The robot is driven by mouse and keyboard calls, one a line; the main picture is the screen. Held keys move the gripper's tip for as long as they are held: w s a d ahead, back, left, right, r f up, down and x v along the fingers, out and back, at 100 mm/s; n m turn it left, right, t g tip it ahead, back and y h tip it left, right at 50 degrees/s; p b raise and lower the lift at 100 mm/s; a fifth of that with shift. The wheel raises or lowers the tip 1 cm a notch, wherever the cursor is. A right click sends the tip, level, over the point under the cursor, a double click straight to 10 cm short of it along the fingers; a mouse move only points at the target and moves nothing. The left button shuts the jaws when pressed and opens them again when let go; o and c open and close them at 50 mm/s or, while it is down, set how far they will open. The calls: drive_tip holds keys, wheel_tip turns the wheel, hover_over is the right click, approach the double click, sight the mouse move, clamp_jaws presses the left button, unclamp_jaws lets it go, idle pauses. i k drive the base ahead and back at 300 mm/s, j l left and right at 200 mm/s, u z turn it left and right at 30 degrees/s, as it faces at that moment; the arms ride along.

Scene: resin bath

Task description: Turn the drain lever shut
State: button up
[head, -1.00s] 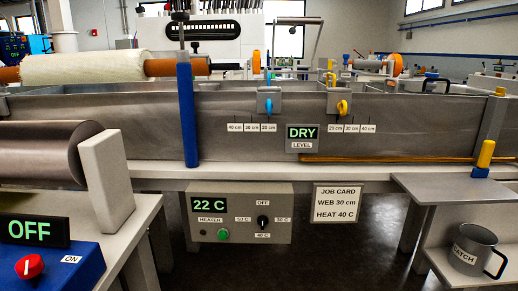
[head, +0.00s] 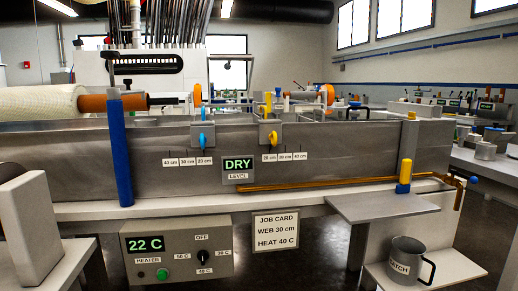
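A copper-coloured pipe (head: 330,184) runs along the lower front of the grey metal bath (head: 340,148). At its right end it bends down into a spout (head: 458,199). A blue knob (head: 474,180) sits beside that bend, and looks like the end of a small lever; its exact angle is too small to tell. An upright yellow handle (head: 405,171) on a blue base stands left of it, at the bath's front right. The level display (head: 238,164) reads DRY. My gripper is not in view.
A grey shelf (head: 382,207) juts out below the pipe's right part. A mug marked with a partly readable label (head: 408,261) stands on a lower ledge under the spout side. A heater box (head: 178,250) reads 22 C. Dark floor lies beyond, at right.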

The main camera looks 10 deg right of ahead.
sight(473, 180)
drive_tip(key=z, duration=1.65)
